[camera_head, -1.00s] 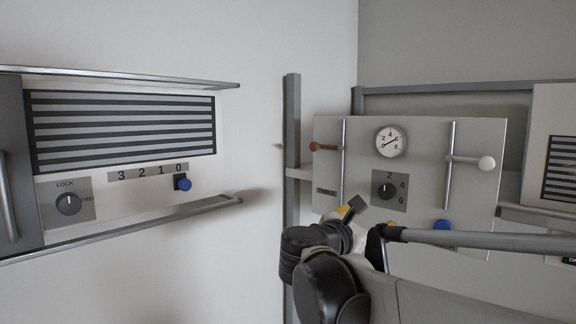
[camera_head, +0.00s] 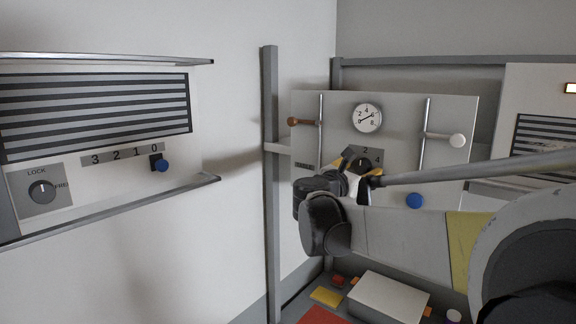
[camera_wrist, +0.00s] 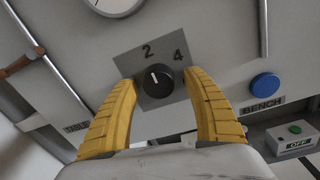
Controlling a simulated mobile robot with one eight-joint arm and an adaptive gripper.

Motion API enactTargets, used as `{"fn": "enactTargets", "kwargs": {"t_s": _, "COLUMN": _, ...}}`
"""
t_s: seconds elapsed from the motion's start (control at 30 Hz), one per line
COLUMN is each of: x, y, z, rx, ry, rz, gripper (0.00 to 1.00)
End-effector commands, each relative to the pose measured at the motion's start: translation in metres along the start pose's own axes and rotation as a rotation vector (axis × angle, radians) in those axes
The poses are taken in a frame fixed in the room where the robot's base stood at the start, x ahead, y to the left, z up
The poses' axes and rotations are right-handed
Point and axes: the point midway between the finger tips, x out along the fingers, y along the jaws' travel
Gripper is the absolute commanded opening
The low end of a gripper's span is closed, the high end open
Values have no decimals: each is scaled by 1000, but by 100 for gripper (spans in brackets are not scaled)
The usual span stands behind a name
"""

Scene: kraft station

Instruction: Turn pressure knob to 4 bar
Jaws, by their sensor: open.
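The pressure knob (camera_wrist: 159,80) is a round black dial with a white pointer line, on a grey plate (camera_wrist: 150,53) marked 2 and 4 in the wrist view. Its pointer is aimed up and slightly left, near the 2. My gripper (camera_wrist: 160,88) has two yellow fingers, open, one on each side of the knob; I cannot tell if they touch it. In the head view the knob (camera_head: 362,162) shows just above my gripper (camera_head: 360,166), which hides the plate's lower part. The round pressure gauge (camera_head: 367,117) is above the knob; its needle is too small to read surely.
A blue button (camera_wrist: 264,86) labelled BENCH is right of the knob. Vertical rails with a brown-handled lever (camera_head: 305,122) and a white-knobbed lever (camera_head: 456,140) flank the gauge. A separate panel with a LOCK dial (camera_head: 42,191) is at left. A white box (camera_head: 388,298) stands below.

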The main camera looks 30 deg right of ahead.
Motion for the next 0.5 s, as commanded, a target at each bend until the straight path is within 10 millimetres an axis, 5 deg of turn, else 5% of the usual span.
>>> {"fn": "enactTargets", "kwargs": {"t_s": 0.17, "x": 0, "y": 0, "z": 0, "rx": 0, "ry": 0, "rz": 0, "gripper": 58}}
{"fn": "enactTargets", "kwargs": {"t_s": 0.33, "x": 0, "y": 0, "z": 0, "rx": 0, "ry": 0, "rz": 0, "gripper": 8}}
{"fn": "enactTargets", "kwargs": {"t_s": 0.5, "x": 0, "y": 0, "z": 0, "rx": 0, "ry": 0, "rz": 0, "gripper": 4}}
